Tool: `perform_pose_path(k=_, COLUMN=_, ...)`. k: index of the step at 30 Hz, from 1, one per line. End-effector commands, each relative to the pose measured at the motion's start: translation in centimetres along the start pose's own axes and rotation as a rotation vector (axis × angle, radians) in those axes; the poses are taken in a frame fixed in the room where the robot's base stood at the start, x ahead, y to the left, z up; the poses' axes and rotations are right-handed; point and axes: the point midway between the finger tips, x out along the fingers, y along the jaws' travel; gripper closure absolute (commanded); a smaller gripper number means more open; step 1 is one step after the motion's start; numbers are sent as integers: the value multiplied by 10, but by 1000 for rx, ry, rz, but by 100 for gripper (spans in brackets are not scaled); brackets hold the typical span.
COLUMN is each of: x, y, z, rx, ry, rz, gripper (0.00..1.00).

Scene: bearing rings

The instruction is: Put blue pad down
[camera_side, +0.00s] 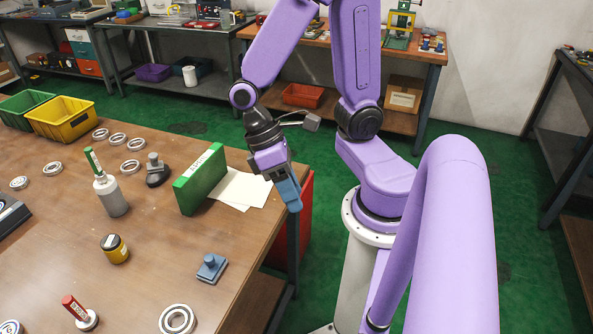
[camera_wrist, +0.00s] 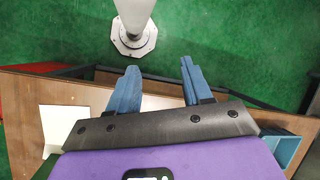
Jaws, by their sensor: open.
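The blue pad (camera_side: 211,267), a slate-blue square block with a raised knob on top, rests upright on the wooden table near its right edge in the side view. My gripper (camera_side: 291,196) is raised at the table's right edge, up and to the right of the pad and well apart from it. Its blue fingers point downward. In the wrist view the two fingers (camera_wrist: 157,84) stand apart with nothing between them. I cannot make out the pad in the wrist view.
A green block (camera_side: 201,180) and white sheets (camera_side: 240,188) lie near my gripper. A yellow-labelled jar (camera_side: 114,249), a grey bottle (camera_side: 111,196), a red-handled stamp (camera_side: 80,313) and a metal ring (camera_side: 177,320) stand around the pad. Bare table surrounds the pad.

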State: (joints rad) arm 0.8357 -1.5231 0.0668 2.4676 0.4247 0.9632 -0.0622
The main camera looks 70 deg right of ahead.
Motion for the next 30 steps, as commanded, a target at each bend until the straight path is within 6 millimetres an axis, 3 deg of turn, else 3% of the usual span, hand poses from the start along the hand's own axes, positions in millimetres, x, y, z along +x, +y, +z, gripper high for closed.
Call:
perform_pose_path(k=6, x=-20, y=-6, z=19, rx=-407, ry=175, rz=241, gripper=50)
perform_pose_path(k=12, x=-34, y=-12, z=26, rx=-611, ry=281, rz=349, gripper=50)
perform_pose_path(k=30, x=-37, y=-13, z=26, rx=-651, ry=303, rz=371, gripper=50)
